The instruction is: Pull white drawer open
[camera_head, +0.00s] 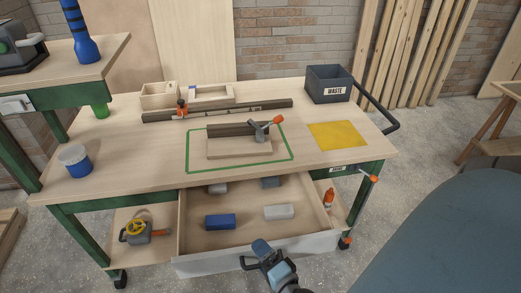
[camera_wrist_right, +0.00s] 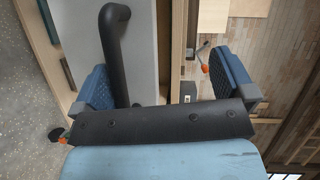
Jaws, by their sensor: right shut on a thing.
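The white drawer (camera_head: 310,244) is pulled out from under the workbench, its inside in plain view. Its black bar handle (camera_head: 244,263) is on the front panel. My right gripper (camera_head: 268,257) is at the handle and shut on it. In the right wrist view the handle (camera_wrist_right: 118,55) passes between the two blue fingers, close to the left one, with the pale drawer front (camera_wrist_right: 78,30) behind. The exact contact is hard to see. My left gripper is not in view.
The drawer holds a blue block (camera_head: 220,221), a pale block (camera_head: 278,212) and two darker ones. The workbench top (camera_head: 130,160) carries a waste bin (camera_head: 328,84), a yellow sheet (camera_head: 337,135) and a clamp (camera_head: 260,131). A lower shelf holds a yellow-handled tool (camera_head: 137,230).

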